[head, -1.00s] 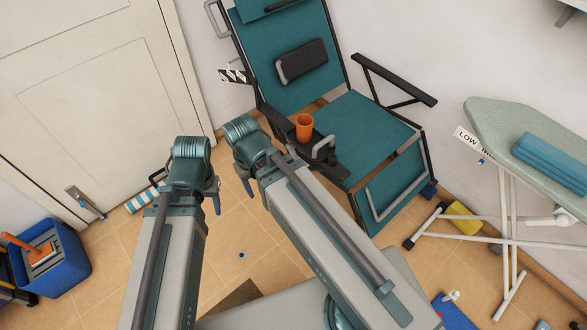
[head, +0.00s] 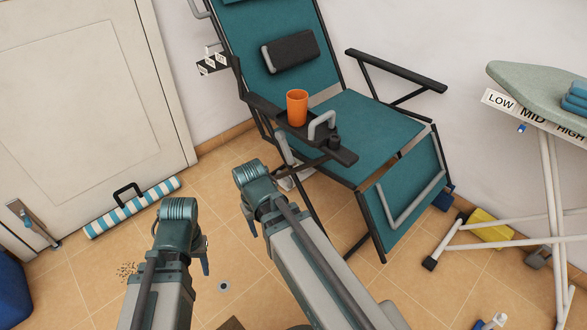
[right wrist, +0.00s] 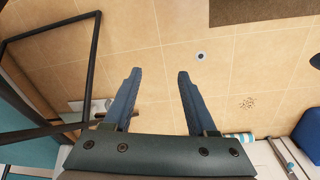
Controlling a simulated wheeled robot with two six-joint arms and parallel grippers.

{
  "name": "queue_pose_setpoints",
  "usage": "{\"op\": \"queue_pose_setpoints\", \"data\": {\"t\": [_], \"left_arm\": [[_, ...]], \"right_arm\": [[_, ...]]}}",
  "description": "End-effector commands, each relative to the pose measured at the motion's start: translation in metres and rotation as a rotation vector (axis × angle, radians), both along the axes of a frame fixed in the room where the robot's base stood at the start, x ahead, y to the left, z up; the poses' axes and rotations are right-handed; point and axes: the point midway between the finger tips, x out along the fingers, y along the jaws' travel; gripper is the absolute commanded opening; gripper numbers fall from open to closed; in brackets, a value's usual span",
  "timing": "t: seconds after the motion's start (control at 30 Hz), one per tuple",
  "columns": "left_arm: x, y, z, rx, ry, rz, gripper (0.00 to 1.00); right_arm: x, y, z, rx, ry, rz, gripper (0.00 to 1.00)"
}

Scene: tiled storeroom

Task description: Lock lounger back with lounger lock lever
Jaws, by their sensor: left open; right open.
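The teal lounger (head: 370,130) with a black frame stands at centre in the head view, its back (head: 268,25) leaning up toward the wall. A grey lever (head: 283,149) rises beside the near armrest (head: 265,107). A small grey handle (head: 211,48) shows by a black plate with white diamonds (head: 212,64) left of the back. I cannot tell which is the lock lever. My left gripper (head: 205,255) is open, over the floor, apart from the lounger. My right gripper (head: 247,218) is open and empty near the armrest; its spread fingers show in the right wrist view (right wrist: 155,75).
An ironing board (head: 530,85) stands right, with a yellow object (head: 490,228) below. A striped roll (head: 132,207) lies by the door (head: 80,90). Floor left of the lounger is mostly clear.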

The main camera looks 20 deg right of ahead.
Motion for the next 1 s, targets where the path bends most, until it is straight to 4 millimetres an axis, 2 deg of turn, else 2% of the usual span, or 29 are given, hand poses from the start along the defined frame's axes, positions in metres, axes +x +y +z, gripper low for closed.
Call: {"op": "queue_pose_setpoints", "data": {"t": [0.03, 0.2, 0.37, 0.47, 0.5, 0.57, 0.67, 0.73, 0.9, 1.0], "left_arm": [[0.0, 0.0, -0.036, 0.0, 0.0, 0.0, 0.5], [0.0, 0.0, -0.091, 0.001, -0.001, 0.0, 0.5], [0.0, 0.0, -0.142, 0.0, -0.002, 0.0, 0.5], [0.0, 0.0, -0.172, 0.0, -0.002, 0.0, 0.5], [0.001, 0.0, -0.183, 0.0, -0.002, 0.0, 0.5], [0.001, 0.0, -0.19, 0.0, -0.003, 0.0, 0.5], [0.001, 0.0, -0.195, 0.0, -0.003, 0.0, 0.5], [0.001, 0.0, -0.196, 0.0, -0.003, 0.0, 0.5], [0.001, 0.0, -0.196, 0.0, -0.003, 0.0, 0.5], [0.001, 0.0, -0.196, 0.0, -0.003, 0.0, 0.5]], "right_arm": [[0.004, -0.005, -0.035, -0.011, -0.005, -0.015, 0.57], [0.017, -0.024, -0.089, -0.074, -0.026, -0.073, 0.57], [0.036, -0.049, -0.134, -0.193, -0.064, -0.157, 0.57], [0.057, -0.07, -0.153, -0.327, -0.118, -0.235, 0.57], [0.069, -0.079, -0.155, -0.402, -0.156, -0.274, 0.57], [0.087, -0.091, -0.146, -0.514, -0.223, -0.331, 0.57], [0.115, -0.103, -0.119, -0.689, -0.362, -0.415, 0.57], [0.134, -0.105, -0.094, -0.799, -0.476, -0.463, 0.57], [0.171, -0.093, -0.031, -0.996, -0.768, -0.543, 0.57], [0.184, -0.082, -0.004, -1.059, -0.905, -0.567, 0.57]]}}
